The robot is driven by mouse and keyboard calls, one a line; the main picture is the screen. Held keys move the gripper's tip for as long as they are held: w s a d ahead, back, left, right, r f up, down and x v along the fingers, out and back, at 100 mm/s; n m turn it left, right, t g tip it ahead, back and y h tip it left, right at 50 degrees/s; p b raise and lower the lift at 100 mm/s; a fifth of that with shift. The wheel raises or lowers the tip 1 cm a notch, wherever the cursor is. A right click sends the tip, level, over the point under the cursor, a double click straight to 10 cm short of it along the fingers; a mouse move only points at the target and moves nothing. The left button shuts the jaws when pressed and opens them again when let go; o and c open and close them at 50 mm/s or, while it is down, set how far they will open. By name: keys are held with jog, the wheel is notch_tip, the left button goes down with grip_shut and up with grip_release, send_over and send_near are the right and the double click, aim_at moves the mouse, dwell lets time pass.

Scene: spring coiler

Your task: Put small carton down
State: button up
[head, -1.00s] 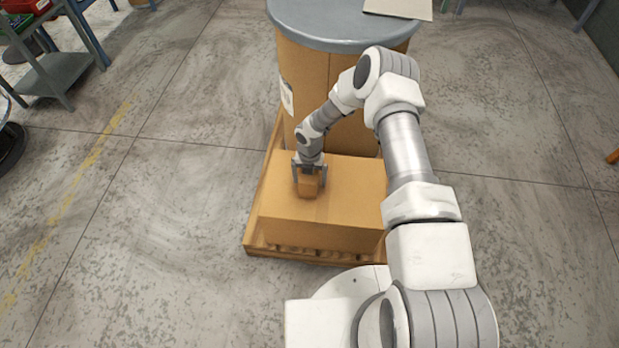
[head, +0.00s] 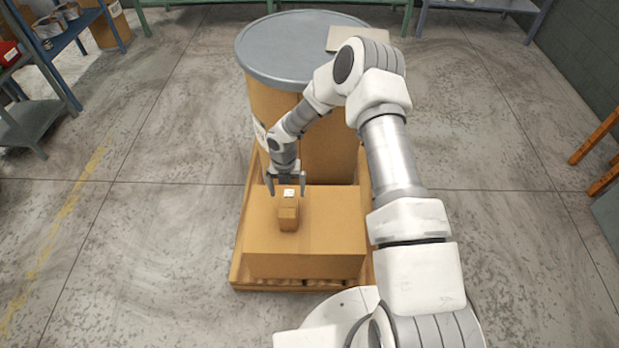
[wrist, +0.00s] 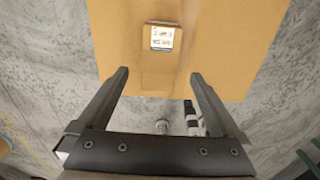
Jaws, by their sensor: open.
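The small carton (head: 288,217) stands on top of the large cardboard box (head: 335,232), left of the middle of its top. It has a white label, which also shows on the small carton in the wrist view (wrist: 160,68). My gripper (head: 287,193) is open and empty, just behind and above the carton in the head view. In the wrist view the two fingers of my gripper (wrist: 160,80) are wide apart. The carton lies beyond their tips, apart from both.
The large box sits on a wooden pallet (head: 238,272). Behind it stands a tall brown drum with a grey lid (head: 285,45) and a flat sheet (head: 357,37) on it. Blue shelving (head: 50,55) is at far left. Floor on both sides is clear.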

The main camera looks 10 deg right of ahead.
jog(key=s+d+r+m+t+h, duration=0.1)
jog(key=d+r+m, duration=0.3)
jog(key=r, duration=0.6)
jog(key=s+d+r+m+t, duration=0.15)
jog(key=r+m, duration=0.35)
jog(key=r, duration=0.6)
jog(key=s+d+r+m+h, duration=0.1)
jog(key=s+d+r+m, duration=0.3)
jog(key=r, duration=0.6)
jog(key=s+r+m+t+y, duration=0.1)
jog(key=s+r+m, duration=0.6)
jog(key=s+m, duration=0.3)
jog(key=s+d+r+m+t+y, duration=0.1)
jog(key=s+r+m+t, duration=0.1)
jog(key=s+r+m, duration=0.5)
jog(key=s+m, duration=0.3)
jog(key=s, duration=0.1)
jog(key=shift+s+r+m, duration=0.35)
jog(key=shift+s+m, duration=0.05)
jog(key=shift+d, duration=0.1)
notch_tip(320, 180, up, 18)
jog(key=p, duration=1.8)
